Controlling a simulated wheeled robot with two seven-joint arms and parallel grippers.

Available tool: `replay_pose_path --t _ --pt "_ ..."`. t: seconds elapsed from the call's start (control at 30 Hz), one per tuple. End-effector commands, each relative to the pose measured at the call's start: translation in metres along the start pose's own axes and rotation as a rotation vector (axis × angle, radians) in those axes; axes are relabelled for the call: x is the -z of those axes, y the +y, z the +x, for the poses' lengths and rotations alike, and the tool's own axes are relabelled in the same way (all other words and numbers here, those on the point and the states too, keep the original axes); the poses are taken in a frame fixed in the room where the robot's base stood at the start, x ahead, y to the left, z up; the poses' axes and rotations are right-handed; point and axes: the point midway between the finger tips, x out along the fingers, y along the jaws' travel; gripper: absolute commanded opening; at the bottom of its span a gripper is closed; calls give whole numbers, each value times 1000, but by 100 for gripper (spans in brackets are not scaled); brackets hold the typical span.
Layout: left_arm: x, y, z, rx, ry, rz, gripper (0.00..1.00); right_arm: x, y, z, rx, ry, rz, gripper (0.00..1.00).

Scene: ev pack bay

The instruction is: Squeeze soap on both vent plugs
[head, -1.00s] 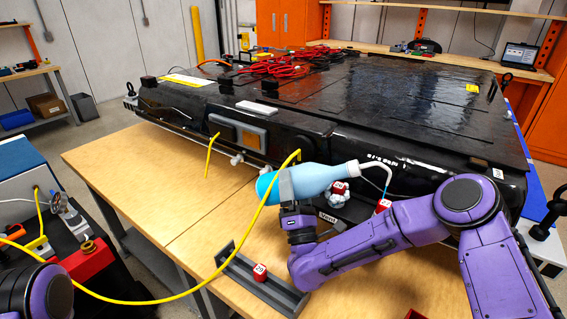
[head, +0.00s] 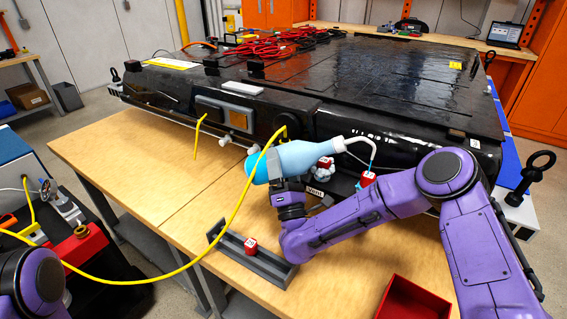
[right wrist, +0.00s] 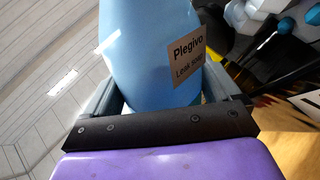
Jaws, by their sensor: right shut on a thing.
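My right gripper (head: 282,185) is shut on a light-blue squeeze bottle (head: 305,156) with a brighter blue base. The bottle (right wrist: 150,50) fills the middle of the right wrist view, and its label reads "Plegivo Leak soap". It lies tilted nearly on its side, with its white curved nozzle pointing right and bending down. The tip is just above a red plug-like piece (head: 367,179) at the pack's front; I cannot tell whether they touch. Another red-topped piece (head: 325,163) with a pale body sits left of it, partly behind the bottle. My left gripper is out of view.
The black battery pack (head: 400,95) spans the back of the wooden table (head: 130,150). A yellow cable (head: 200,258) crosses near the bottle.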

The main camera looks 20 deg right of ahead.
Motion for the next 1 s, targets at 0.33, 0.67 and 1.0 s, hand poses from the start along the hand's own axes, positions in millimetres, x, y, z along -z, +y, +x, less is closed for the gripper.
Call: replay_pose_path --t 0.33,0.67,1.0 --pt "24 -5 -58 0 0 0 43 -11 98 48 -76 266 -136 58" --pt "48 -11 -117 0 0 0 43 -7 140 42 -161 527 -292 58" --pt "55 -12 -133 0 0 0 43 -28 74 -5 -135 736 -597 58"
